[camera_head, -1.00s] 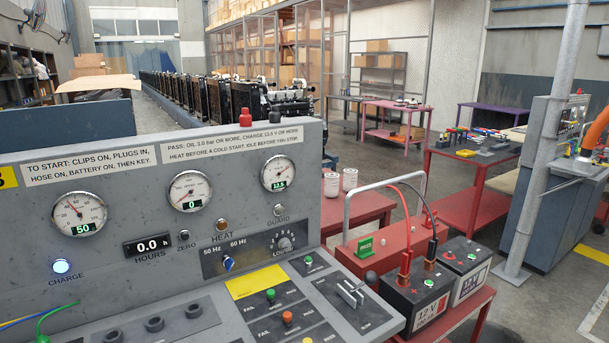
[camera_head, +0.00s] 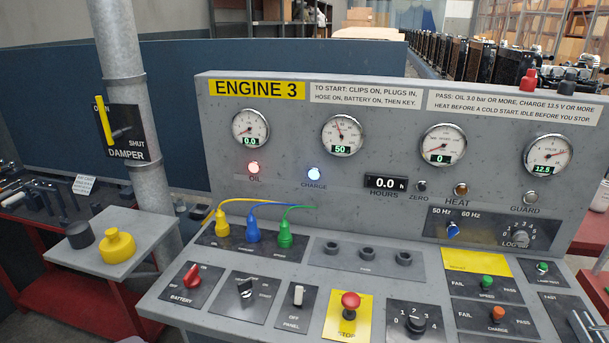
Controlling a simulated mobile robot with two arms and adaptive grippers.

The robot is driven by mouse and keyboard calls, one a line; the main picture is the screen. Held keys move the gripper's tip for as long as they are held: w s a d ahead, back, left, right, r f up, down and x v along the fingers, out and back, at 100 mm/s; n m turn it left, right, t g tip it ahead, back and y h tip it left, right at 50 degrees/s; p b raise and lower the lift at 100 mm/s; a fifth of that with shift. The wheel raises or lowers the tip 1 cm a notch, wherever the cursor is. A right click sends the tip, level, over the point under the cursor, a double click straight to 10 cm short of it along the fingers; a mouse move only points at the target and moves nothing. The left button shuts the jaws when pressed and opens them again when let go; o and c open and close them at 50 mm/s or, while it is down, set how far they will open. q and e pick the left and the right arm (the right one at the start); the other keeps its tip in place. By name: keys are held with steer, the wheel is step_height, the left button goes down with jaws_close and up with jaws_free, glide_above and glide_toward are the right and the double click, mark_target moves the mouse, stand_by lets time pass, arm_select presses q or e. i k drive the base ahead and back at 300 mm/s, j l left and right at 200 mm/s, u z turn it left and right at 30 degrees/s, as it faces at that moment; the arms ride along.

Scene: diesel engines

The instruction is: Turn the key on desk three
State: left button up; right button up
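The grey desk (camera_head: 210,318) carries the label ENGINE 3 (camera_head: 257,89) on its upright panel. On its lower left, a black plate marked START holds a small dark rotary switch (camera_head: 246,289), seemingly the key; its other markings are too small to read. To its left is a red BATTERY switch (camera_head: 191,277), and to its right a white PANEL switch (camera_head: 298,295). The red OIL lamp (camera_head: 253,168) and blue CHARGE lamp (camera_head: 314,174) are lit. Yellow, blue and green plugs (camera_head: 254,232) with leads sit in a row above the switches. Neither of my grippers is in view.
A red STOP button (camera_head: 350,304) stands up from the desk. A grey post (camera_head: 122,75) with a yellow DAMPER lever (camera_head: 103,118) and a side shelf with a yellow cap (camera_head: 117,245) are at the left. A red table (camera_head: 33,235) with tools stands beyond.

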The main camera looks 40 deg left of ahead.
mark_target(245, 287)
steer(key=u, duration=1.8)
